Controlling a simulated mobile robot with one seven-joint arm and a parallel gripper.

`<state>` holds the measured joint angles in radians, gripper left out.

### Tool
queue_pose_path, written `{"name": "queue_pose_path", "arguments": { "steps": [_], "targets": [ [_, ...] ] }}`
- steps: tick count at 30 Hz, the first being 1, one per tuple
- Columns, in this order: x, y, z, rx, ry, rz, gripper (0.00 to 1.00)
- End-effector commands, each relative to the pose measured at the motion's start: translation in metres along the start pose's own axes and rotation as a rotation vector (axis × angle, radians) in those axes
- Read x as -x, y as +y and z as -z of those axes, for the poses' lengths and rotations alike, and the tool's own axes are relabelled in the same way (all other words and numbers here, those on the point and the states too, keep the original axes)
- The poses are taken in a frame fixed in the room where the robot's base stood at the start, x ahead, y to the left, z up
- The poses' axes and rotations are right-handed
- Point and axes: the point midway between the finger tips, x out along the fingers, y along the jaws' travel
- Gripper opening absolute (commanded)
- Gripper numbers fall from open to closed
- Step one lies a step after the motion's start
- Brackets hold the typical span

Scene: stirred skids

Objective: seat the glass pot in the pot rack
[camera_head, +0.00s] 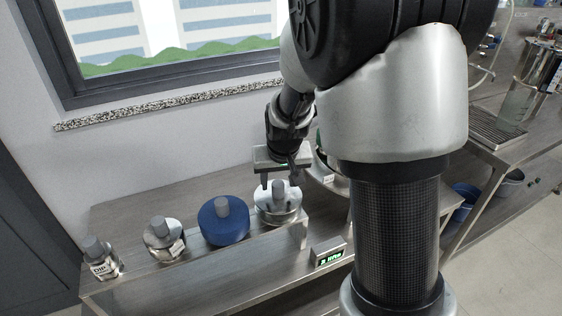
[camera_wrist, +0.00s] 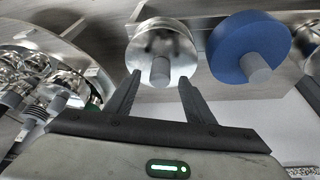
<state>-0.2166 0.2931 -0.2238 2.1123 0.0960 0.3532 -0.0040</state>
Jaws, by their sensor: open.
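A silver-looking pot (camera_head: 268,215) with a grey knob stands at the right end of a row on a raised metal shelf. It also shows in the wrist view (camera_wrist: 147,40). I cannot tell for certain whether it is the glass pot; a small, shiny labelled jar (camera_head: 104,269) stands at the row's far left. My gripper (camera_head: 278,184) is open over the silver-looking pot, its fingers on either side of the knob (camera_wrist: 160,71). It also shows in the wrist view (camera_wrist: 160,80). I cannot make out the pot rack with certainty.
A blue pot (camera_head: 222,230) and another shiny pot (camera_head: 160,240) stand left along the shelf. A round metal tray (camera_wrist: 78,42) with several shiny parts fills the left of the wrist view. A small lit display (camera_head: 328,252) stands before the shelf. The wall and window are behind.

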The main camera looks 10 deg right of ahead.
Motion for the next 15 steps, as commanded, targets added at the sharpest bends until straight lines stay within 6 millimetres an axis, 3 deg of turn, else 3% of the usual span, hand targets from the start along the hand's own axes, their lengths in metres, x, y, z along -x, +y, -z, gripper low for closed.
{"name": "queue_pose_path", "arguments": {
  "steps": [15],
  "targets": [
    [0.124,0.000,0.002,-0.002,0.007,0.002,0.49]
  ]
}}
